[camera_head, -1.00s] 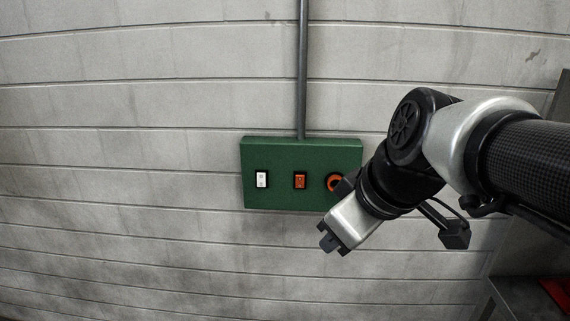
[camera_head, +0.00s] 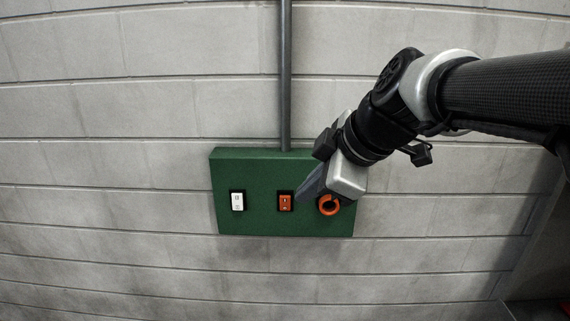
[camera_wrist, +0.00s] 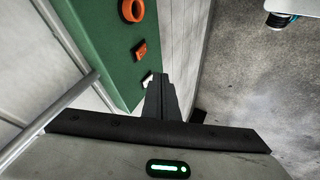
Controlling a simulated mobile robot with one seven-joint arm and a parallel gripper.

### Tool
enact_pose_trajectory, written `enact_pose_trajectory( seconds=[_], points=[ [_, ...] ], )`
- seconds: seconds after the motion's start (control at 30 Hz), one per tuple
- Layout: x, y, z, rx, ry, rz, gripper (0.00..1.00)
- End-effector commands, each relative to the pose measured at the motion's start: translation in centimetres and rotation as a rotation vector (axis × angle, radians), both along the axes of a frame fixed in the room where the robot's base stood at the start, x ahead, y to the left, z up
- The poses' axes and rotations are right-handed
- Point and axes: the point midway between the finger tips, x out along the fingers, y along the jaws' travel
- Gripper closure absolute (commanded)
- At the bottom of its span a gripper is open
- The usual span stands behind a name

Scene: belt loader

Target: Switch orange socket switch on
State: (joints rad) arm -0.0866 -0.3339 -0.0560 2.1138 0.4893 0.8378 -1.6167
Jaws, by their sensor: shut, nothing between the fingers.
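The orange rocker switch (camera_head: 285,202) sits in the middle of a green wall box (camera_head: 258,226). It also shows in the wrist view (camera_wrist: 140,50). A white rocker switch (camera_head: 237,201) is to its left, and an orange ring (camera_head: 329,204) is to its right on the same box. My gripper (camera_head: 303,196) is shut and empty. Its fingertips are just right of the orange switch in the head view. I cannot tell whether they touch the box. In the wrist view the fingers (camera_wrist: 163,85) point toward the box, beside the partly hidden white switch (camera_wrist: 147,78).
A grey conduit (camera_head: 286,75) runs up the block wall (camera_head: 120,100) from the top of the box. The wall around the box is clear on the left. Grey floor (camera_wrist: 245,95) shows at the right of the wrist view.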

Motion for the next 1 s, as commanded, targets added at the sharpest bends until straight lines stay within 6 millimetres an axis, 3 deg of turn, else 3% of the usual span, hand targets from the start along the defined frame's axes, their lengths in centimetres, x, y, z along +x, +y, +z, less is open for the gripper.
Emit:
enact_pose_trajectory(
  seconds=[0.27,0.67,0.8,1.0],
  points=[
    [1.0,0.8,-1.8,-0.001,0.007,0.000,1.00],
    [5.1,4.0,-8.2,-0.001,0.007,0.001,1.00],
    [7.5,3.7,-7.3,0.000,0.004,-0.003,1.00],
    [8.9,3.6,-7.2,0.000,0.001,-0.002,1.00]
  ],
)
